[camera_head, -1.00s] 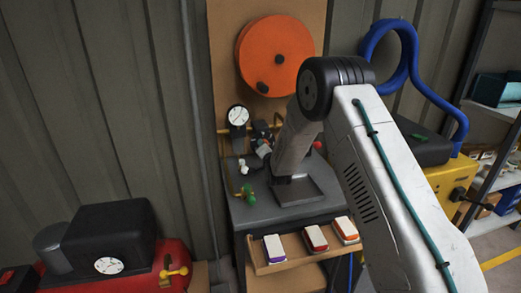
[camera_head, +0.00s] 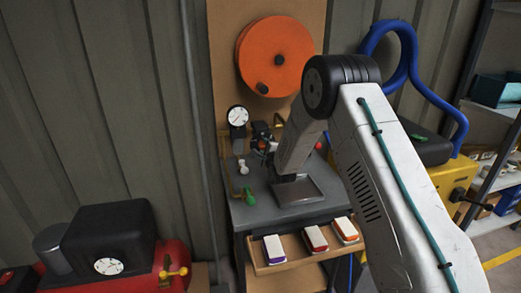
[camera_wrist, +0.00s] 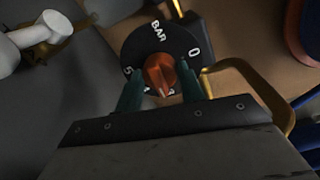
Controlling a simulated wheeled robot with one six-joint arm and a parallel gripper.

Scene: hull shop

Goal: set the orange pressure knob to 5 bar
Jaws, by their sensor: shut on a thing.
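The orange pressure knob (camera_wrist: 160,72) sits at the centre of a black dial (camera_wrist: 150,40) in the wrist view. The dial carries the word BAR, a 0 at the right and a 5 at the left. Further marks at the bottom are partly hidden by my fingers. The knob's pale pointer points down in the picture, between the lower marks; its exact value cannot be read. My gripper (camera_wrist: 161,78) is shut on the knob, one teal finger on each side. In the head view the dial (camera_head: 261,130) shows small behind my gripper (camera_head: 268,147).
A white gauge (camera_head: 238,116) stands left of the dial. A white fitting (camera_head: 242,166) and a green-handled valve (camera_head: 248,197) are on the bench (camera_head: 250,213). A shelf (camera_head: 296,257) with several coloured-edged boxes is in front. An orange reel (camera_head: 275,55) hangs above.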

